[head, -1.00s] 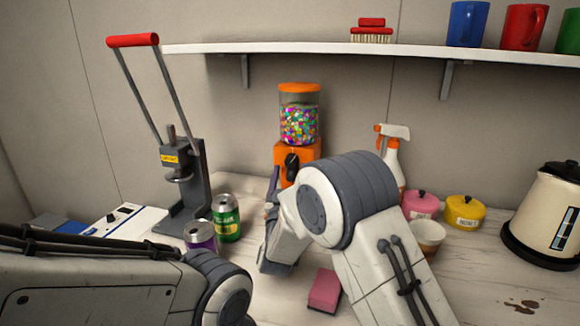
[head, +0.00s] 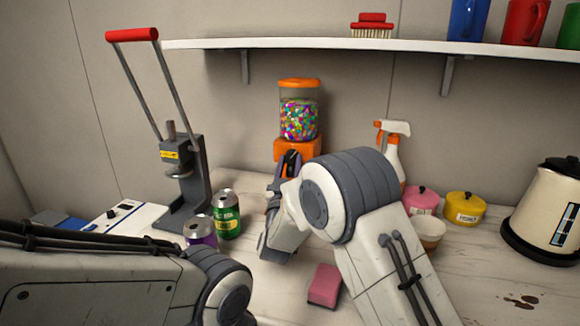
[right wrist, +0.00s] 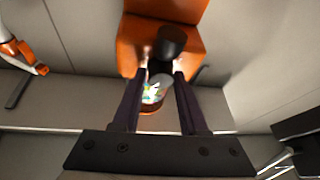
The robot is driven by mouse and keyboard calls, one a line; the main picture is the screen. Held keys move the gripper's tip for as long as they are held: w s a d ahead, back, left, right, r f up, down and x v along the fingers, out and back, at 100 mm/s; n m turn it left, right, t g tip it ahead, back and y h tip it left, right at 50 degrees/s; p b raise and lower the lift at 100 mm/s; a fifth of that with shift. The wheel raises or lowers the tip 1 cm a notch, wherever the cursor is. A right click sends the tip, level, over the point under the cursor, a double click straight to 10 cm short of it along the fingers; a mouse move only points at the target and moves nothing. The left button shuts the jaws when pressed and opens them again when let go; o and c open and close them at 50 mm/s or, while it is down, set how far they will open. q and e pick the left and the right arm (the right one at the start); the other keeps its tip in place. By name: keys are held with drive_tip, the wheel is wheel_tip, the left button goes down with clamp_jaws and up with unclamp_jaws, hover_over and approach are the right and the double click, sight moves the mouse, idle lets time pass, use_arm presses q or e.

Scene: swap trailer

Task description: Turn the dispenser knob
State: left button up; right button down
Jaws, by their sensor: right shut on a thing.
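The candy dispenser (head: 299,117) stands at the back against the wall, with an orange lid, a clear jar of coloured candy and an orange base. In the right wrist view its orange base (right wrist: 185,25) and black knob (right wrist: 171,42) are at the top. My right gripper (head: 289,165) is at the front of the base and hides most of the knob in the head view. In the right wrist view, the fingers of my right gripper (right wrist: 162,73) are shut on the knob. My left arm shows at the lower left, but its gripper is out of view.
A green can (head: 227,215) and a purple can (head: 200,232) stand left of my right gripper. A pink sponge (head: 325,286) lies in front. A spray bottle (head: 392,160), pink pot (head: 421,200) and bowl (head: 430,233) are to the right. A shelf (head: 420,46) runs above.

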drive_tip(key=m+h+b, duration=0.1)
drive_tip(key=m+b, duration=0.1)
drive_tip(key=m+h+b, duration=0.1)
drive_tip(key=m+b, duration=0.1)
drive_tip(key=m+h+b, duration=0.1)
drive_tip(key=m+b, duration=0.1)
drive_tip(key=shift+a+f, duration=0.2)
drive_tip(key=shift+f, duration=0.1)
drive_tip(key=shift+w+a+r+m+g+h+b, duration=0.15)
drive_tip(key=shift+m+g+h+b, duration=0.2)
drive_tip(key=shift+m+h+b, duration=0.45)
drive_tip(key=shift+s+d+r+m+g+h+b, duration=0.15)
drive_tip(key=shift+m+g+h+b, duration=0.25)
drive_tip(key=shift+m+b, duration=0.65)
drive_tip(key=shift+w+a+m, duration=0.1)
drive_tip(key=shift+m, duration=0.25)
drive_tip(key=shift+c, duration=2.2)
unclamp_jaws()
